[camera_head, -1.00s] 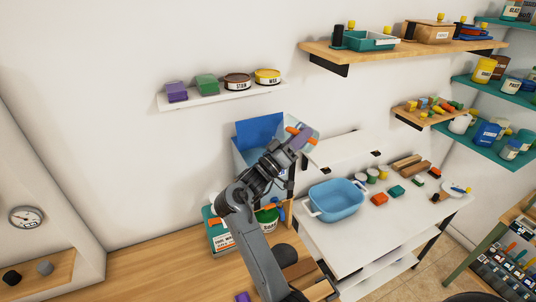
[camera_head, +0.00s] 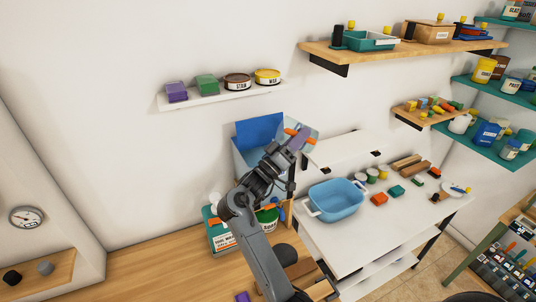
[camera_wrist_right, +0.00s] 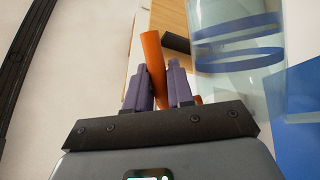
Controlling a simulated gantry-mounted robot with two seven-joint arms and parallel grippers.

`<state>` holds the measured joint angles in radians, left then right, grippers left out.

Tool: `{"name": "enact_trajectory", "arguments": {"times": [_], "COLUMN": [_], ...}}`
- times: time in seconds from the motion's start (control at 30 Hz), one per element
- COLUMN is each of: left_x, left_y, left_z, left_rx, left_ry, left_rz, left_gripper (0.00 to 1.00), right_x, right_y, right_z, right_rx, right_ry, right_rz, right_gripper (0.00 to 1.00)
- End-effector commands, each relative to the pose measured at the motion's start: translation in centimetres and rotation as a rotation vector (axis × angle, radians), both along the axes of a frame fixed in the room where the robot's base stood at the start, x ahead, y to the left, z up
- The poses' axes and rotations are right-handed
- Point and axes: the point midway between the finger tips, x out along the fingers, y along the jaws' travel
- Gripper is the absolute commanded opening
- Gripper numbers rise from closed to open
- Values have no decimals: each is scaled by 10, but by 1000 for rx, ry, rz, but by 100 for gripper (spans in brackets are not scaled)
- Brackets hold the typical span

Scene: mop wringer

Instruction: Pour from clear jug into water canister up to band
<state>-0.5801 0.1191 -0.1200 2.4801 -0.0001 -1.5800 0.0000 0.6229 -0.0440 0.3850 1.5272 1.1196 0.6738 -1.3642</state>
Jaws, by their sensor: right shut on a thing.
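My right gripper (camera_head: 296,141), with purple fingers, is shut on an orange handle (camera_wrist_right: 152,55) in front of the blue panel. The handle also shows at the fingertips in the head view (camera_head: 299,133). A clear vessel with blue bands (camera_wrist_right: 228,62), seemingly the clear jug, is beside the handle in the wrist view. Its join to the handle and its water level cannot be made out. In the head view it is small and mostly hidden by the gripper. I cannot pick out the water canister for certain. My left gripper is not in view.
A white table (camera_head: 360,240) to the right carries a blue basin (camera_head: 336,200) and small pots. A wall shelf (camera_head: 225,96) hangs above.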

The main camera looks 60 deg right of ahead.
Motion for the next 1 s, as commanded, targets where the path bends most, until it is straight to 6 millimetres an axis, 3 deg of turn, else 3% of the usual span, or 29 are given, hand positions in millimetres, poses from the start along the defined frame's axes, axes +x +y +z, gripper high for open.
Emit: {"name": "enact_trajectory", "arguments": {"times": [1.0], "left_x": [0], "left_y": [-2], "left_z": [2], "left_rx": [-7], "left_ry": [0], "left_rz": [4], "left_gripper": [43], "right_x": [4], "right_y": [2], "right_z": [-1], "right_rx": [-50], "right_ry": [66], "right_rz": [-6], "right_gripper": [0]}}
